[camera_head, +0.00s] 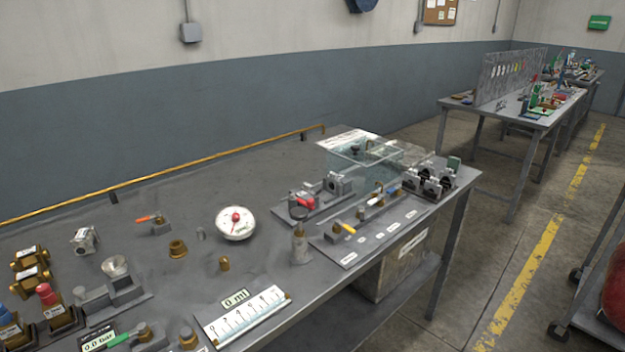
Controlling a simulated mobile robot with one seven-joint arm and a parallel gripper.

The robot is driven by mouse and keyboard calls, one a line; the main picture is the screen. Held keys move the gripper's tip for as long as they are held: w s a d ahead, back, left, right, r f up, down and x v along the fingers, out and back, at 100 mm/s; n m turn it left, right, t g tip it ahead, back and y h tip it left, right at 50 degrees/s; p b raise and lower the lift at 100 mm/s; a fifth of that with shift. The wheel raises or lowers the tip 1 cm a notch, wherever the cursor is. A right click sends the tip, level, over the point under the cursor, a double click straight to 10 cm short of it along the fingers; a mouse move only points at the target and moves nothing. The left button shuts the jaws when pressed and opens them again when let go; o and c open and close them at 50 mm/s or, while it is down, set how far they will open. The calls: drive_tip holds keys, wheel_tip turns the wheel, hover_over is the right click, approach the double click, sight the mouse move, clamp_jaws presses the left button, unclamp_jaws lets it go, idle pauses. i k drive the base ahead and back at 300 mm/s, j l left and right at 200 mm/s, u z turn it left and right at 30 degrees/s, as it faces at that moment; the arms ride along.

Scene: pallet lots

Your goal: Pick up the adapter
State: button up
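Several small brass fittings stand apart on the grey metal workbench (330,268). One is a wider brass fitting (178,249) left of the white gauge. A smaller brass fitting (223,264) stands just below the gauge, and another brass fitting (188,338) is near the front edge. I cannot tell from this view which of them is the adapter. All of them look upright and uncovered. My gripper is not in view.
A white scale plate (243,314) lies at the front edge. A panel with valves (370,228) and a clear box (360,152) are to the right. A yellow pipe (150,178) runs along the back. The bench's back middle is clear.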

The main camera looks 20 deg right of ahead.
sight(330, 180)
drive_tip(key=l+u, duration=0.25)
drive_tip(key=l, duration=0.8)
drive_tip(key=l+u, duration=0.3)
drive_tip(key=l, duration=2.8)
drive_tip(key=i+l, duration=0.1)
drive_tip(key=i, duration=0.85)
